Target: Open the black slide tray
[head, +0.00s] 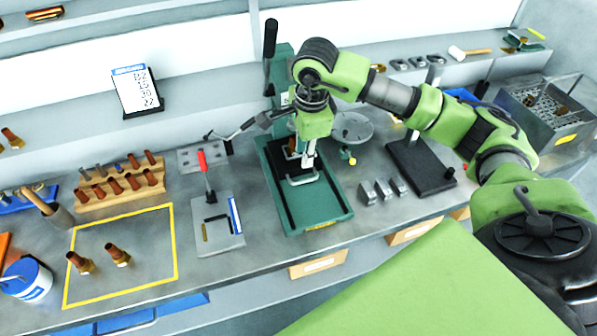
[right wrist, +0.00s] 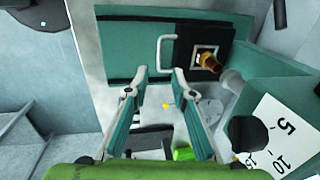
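The black slide tray (right wrist: 190,42) sits in the green press (head: 279,202), on its base. A brass-coloured fitting (right wrist: 209,62) stands in the tray's square recess. The tray's pale U-shaped handle (right wrist: 161,52) sticks out over the green base; it also shows in the head view (head: 301,182). My right gripper (head: 308,160) is at the press, close to the handle. In the right wrist view its fingers (right wrist: 160,71) are apart, with the handle just beyond and between the tips; contact cannot be told. In the head view the arm partly hides the tray. My left gripper is not in view.
A red-handled fixture (head: 212,240) stands left of the press. Small metal blocks (head: 384,191) and a black-based stand (head: 424,178) are to its right. A yellow-outlined area (head: 140,272) holds two brass fittings. A wooden rack (head: 122,188) stands behind.

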